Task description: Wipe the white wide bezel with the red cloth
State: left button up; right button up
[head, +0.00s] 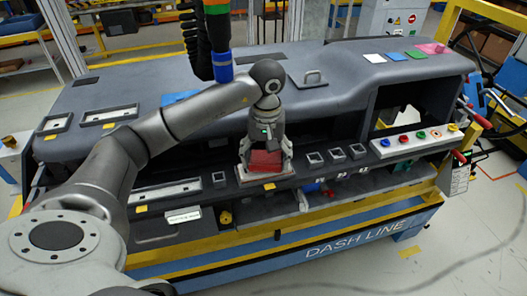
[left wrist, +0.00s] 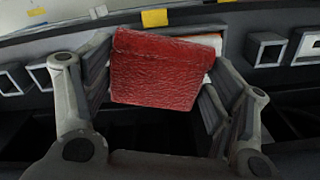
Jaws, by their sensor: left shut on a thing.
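My left gripper (head: 265,168) is shut on the red cloth (head: 264,162), low at the front ledge of the dashboard. In the left wrist view the cloth (left wrist: 158,72) is a folded, wrinkled red pad between the fingers. A white piece (left wrist: 212,40) with an orange patch shows behind the cloth's upper right edge. It looks like the white wide bezel, mostly hidden by the cloth and gripper. I cannot tell whether the cloth touches it. My right gripper is not in view.
Small square bezels (head: 336,153) sit to the right of the gripper, and a pale wide bezel (head: 166,191) to the left. A button panel (head: 414,141) is farther right. A dark tool with a blue band (head: 222,67) hangs above the dashboard. Colored pads (head: 395,56) lie at the back right.

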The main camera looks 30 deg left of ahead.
pick_arm(q)
jog(key=shift+s+d, duration=0.45)
jog(key=shift+f+b, duration=0.25)
jog(key=shift+b, duration=0.25)
jog(key=shift+w+a+b, duration=0.45)
jog(key=shift+w+a, duration=0.1)
jog(key=shift+a, duration=0.1)
jog(key=shift+w+a+f+b, duration=0.1)
jog(key=shift+w+a+b, duration=0.3)
jog(key=shift+w+a, duration=0.45)
jog(key=shift+s, duration=0.1)
jog(key=shift+r+p, duration=1.75)
jog(key=shift+r, duration=1.35)
